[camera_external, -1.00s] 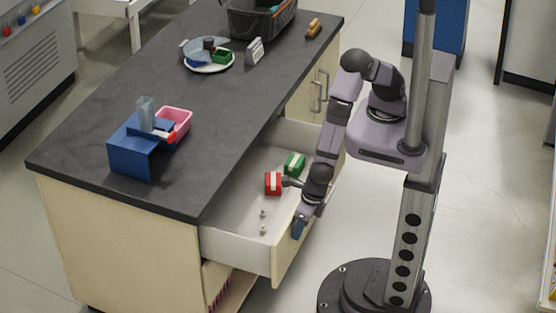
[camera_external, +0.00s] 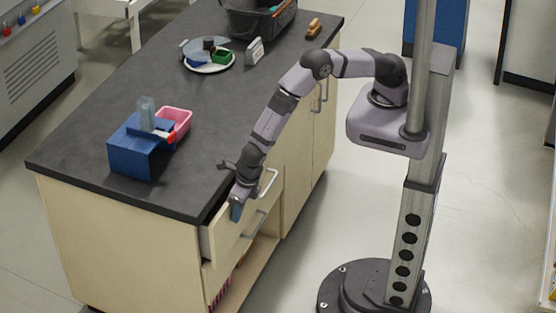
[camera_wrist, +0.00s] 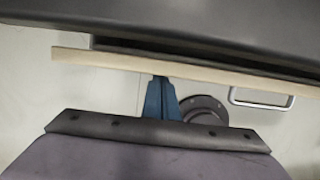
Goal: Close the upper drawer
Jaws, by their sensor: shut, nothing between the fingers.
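The upper drawer (camera_external: 228,241) stands slightly out from the cabinet under the dark countertop, with a strip of its pale side showing at the near corner. In the wrist view its cream top edge (camera_wrist: 215,74) runs across below the counter, with a narrow dark gap behind it. My gripper (camera_external: 237,212) has blue fingers that are shut and empty. It is at the top of the drawer front, near its left end; contact is not clear. The fingers also show in the wrist view (camera_wrist: 160,97), their tips close to the drawer's edge. The drawer's contents are hidden.
Metal handles (camera_external: 268,183) stick out from the front close to my wrist. The countertop (camera_external: 110,95) overhangs the drawer. A blue stand (camera_external: 130,158) and a pink basket (camera_external: 178,122) sit on it. The floor (camera_external: 310,225) in front of the cabinet is clear.

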